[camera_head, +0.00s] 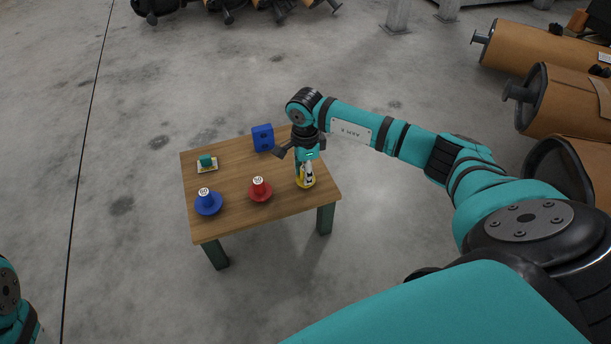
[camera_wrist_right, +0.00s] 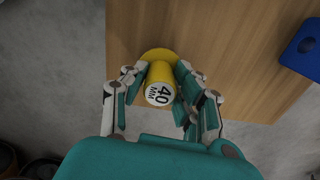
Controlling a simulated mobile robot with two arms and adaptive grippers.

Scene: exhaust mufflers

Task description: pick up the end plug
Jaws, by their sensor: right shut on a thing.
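The yellow end plug (camera_head: 305,183) is at the right side of the wooden table (camera_head: 232,219), near its edge. In the right wrist view, the yellow plug (camera_wrist_right: 160,91) shows its round top marked "40 MM" and part of its wider flange behind. My right gripper (camera_head: 306,172) comes down on it from above, and its fingers (camera_wrist_right: 162,82) are closed on either side of the plug's stem. I cannot tell whether the flange touches the tabletop. My left gripper is out of view.
A red plug (camera_head: 260,190) and a blue plug (camera_head: 208,203) stand to the left on the table. Behind are a blue block with a hole (camera_head: 263,138) and a teal piece (camera_head: 206,160) on a small pale plate. Large brown mufflers (camera_head: 567,101) lie at right.

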